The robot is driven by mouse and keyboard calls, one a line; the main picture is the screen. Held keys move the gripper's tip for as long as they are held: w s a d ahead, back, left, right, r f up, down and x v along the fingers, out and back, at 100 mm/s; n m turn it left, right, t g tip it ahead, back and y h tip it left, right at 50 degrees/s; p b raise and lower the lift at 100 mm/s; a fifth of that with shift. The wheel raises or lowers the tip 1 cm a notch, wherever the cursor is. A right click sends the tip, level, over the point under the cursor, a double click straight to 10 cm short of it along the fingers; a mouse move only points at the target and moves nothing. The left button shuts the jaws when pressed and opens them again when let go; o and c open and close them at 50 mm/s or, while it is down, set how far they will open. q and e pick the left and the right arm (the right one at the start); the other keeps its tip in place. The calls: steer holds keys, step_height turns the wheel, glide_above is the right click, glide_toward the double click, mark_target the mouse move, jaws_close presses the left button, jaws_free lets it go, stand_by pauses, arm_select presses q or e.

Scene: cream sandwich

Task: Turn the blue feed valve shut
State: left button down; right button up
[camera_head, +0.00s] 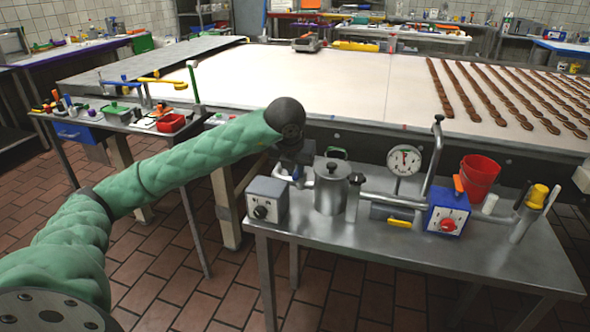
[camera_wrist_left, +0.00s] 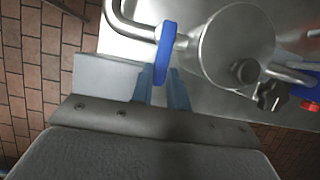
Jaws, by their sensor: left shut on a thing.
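The blue feed valve's handle (camera_wrist_left: 165,50) shows in the left wrist view as an upright blue lever on a bent metal pipe (camera_wrist_left: 132,24), just left of a round steel pot (camera_wrist_left: 236,45). My left gripper (camera_wrist_left: 164,82) has its two fingers on either side of the lever's lower end and is shut on it. In the head view my left gripper (camera_head: 293,172) is small and partly hidden by its own wrist, at the pot (camera_head: 331,188) on the steel table. The handle is hard to make out there. My right gripper is not in view.
A grey control box (camera_head: 267,200) stands left of the pot. To the right are a pressure gauge (camera_head: 404,160), a blue box with a red knob (camera_head: 447,213), a red bucket (camera_head: 479,177) and a yellow-capped tube (camera_head: 537,196). The table front (camera_head: 400,265) is clear. Behind runs a conveyor (camera_head: 330,75) with biscuits.

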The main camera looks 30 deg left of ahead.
arm_select(q)
steer(key=c, duration=1.4)
jaws_free()
steer(key=shift+o, duration=0.2)
